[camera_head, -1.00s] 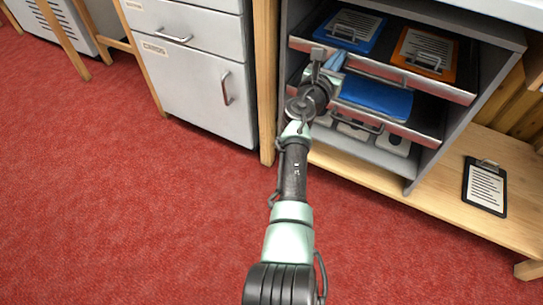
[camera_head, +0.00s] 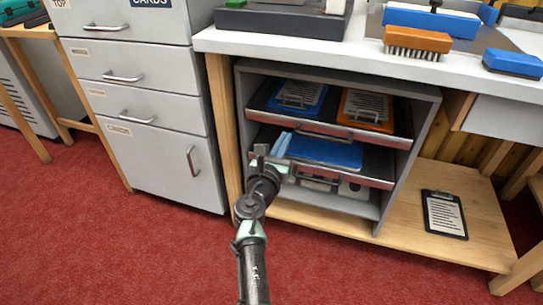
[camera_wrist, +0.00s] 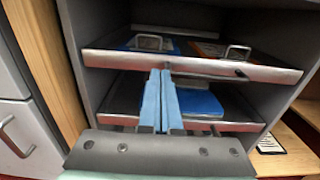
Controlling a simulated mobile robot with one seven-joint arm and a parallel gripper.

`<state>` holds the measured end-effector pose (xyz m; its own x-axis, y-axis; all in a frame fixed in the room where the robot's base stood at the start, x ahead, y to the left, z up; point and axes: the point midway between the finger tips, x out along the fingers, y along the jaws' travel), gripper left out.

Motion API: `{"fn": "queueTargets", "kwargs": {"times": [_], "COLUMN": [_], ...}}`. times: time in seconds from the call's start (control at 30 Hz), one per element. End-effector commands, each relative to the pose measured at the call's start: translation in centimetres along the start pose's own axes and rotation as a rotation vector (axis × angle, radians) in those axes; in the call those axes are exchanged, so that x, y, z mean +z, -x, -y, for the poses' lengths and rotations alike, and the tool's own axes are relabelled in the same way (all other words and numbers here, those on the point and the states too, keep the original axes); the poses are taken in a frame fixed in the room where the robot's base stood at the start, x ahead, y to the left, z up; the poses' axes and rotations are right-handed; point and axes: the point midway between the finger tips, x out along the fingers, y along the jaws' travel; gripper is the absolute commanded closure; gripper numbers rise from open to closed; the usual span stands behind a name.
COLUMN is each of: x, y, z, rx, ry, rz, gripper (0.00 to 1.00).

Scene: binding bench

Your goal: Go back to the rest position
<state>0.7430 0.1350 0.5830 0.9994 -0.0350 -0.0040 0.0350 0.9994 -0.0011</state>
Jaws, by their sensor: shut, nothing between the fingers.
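My gripper (camera_head: 281,146) is in front of the open grey cabinet (camera_head: 408,150) under the bench. Its two light blue fingers are closed together with nothing between them. In the wrist view my gripper (camera_wrist: 161,72) points at the cabinet, its fingertips near the upper tray's front edge in the picture. The upper tray (camera_head: 335,131) holds a blue clipboard (camera_head: 298,94) and an orange clipboard (camera_head: 368,107). The lower tray (camera_head: 375,172) holds a flat blue item (camera_head: 330,152), partly hidden by the gripper in the wrist view.
A grey drawer unit (camera_head: 150,165) stands to the left. A black clipboard (camera_head: 444,214) lies on the low wooden shelf (camera_head: 400,226) at right. The benchtop (camera_head: 350,42) carries a brush (camera_head: 417,41) and blue items. Red floor (camera_head: 130,255) is open in front.

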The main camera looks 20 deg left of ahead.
Motion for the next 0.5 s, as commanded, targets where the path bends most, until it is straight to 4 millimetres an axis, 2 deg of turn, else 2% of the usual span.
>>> {"fn": "queueTargets", "kwargs": {"times": [0.2,0.33,0.5], "x": [0.3,0.1,0.0], "y": [3.8,5.4,6.5], "z": [0.0,0.0,0.0], "rx": [0.001,0.0,0.0], "ry": [-0.001,-0.001,0.0], "rz": [-0.003,-0.002,0.0], "gripper": [1.0,1.0,1.0]}}
